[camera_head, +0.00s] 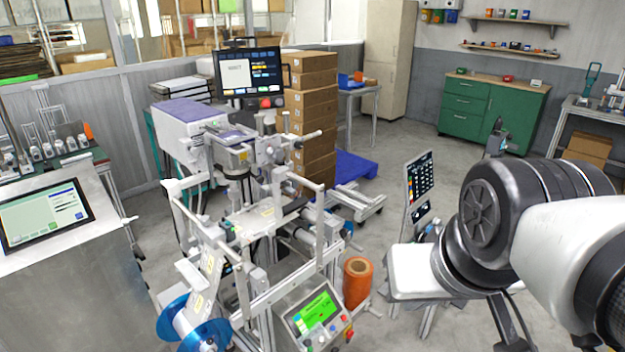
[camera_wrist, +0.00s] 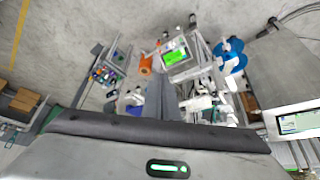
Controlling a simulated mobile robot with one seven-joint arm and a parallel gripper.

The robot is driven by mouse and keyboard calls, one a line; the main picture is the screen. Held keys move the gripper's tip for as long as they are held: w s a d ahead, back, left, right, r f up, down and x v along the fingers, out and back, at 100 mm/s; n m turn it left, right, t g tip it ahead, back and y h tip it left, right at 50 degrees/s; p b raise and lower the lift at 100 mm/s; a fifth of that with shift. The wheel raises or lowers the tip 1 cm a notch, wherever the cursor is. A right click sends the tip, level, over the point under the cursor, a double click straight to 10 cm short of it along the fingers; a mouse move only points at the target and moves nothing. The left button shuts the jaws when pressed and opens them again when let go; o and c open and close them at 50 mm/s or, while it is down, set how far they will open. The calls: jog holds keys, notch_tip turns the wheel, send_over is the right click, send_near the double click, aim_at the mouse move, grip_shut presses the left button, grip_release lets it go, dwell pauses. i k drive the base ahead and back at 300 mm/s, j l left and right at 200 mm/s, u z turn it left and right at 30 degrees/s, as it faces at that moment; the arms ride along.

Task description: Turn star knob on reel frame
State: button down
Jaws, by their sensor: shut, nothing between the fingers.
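The reel frame (camera_head: 262,300) is a white and silver machine frame in the lower middle of the head view. A blue reel (camera_head: 178,322) with a pale strip running up from it hangs at its lower left. The blue reel also shows in the wrist view (camera_wrist: 232,60), at the upper right. I cannot make out the star knob in either view; it is too small or hidden. My gripper (camera_wrist: 161,80) is shut and empty in the wrist view, its grey fingers over the machine, apart from the blue reel. In the head view my arm is at the right.
A control box with a green screen (camera_head: 318,312) sits at the frame's front right, beside an orange roll (camera_head: 357,282). A console (camera_head: 70,270) stands at the left. Open floor (camera_head: 400,150) lies behind.

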aim_at(342, 232)
jog(key=i+l+z, duration=0.2)
jog(key=i+l, duration=0.15)
jog(key=i+l+z, duration=0.2)
jog(key=i, duration=0.4)
jog(key=i+l+z, duration=0.2)
jog(key=i, duration=0.3)
